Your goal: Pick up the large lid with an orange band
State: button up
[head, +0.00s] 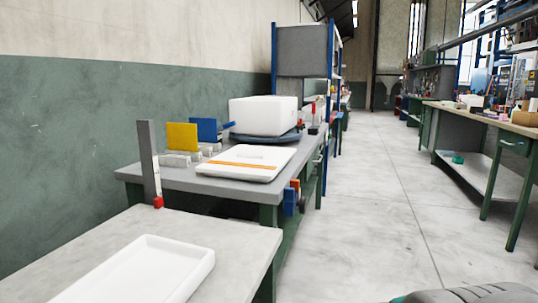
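The large lid with an orange band (227,172) is in the head view, near the middle. It is a flat white slab with a raised handle on top, and an orange stripe runs across it. It lies flat on the grey tabletop (190,183) of a green-legged bench, close to the bench's right edge. My gripper is not in view, and nothing is seen touching the lid.
Behind the lid, a white block (263,114) sits on a dark round base. Yellow (182,137) and blue (206,129) plates stand left. A grey post (149,160) rises at the bench's near edge. A white tray (190,257) lies in front. The right aisle floor is clear.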

aim_at(257, 163)
jog(key=i+l, duration=0.65)
jog(key=l, duration=0.25)
jog(key=i+l, duration=0.35)
jog(key=l, duration=0.15)
jog(key=i+l, duration=0.7)
jog(key=l, duration=0.2)
jog(key=i+l+u, duration=0.1)
jog(key=u, duration=0.35)
jog(key=l+u, duration=0.15)
jog(key=u, duration=0.35)
jog(key=i+l+u, duration=0.1)
jog(key=u, duration=0.35)
jog(key=l+u, duration=0.25)
jog(key=u, duration=0.25)
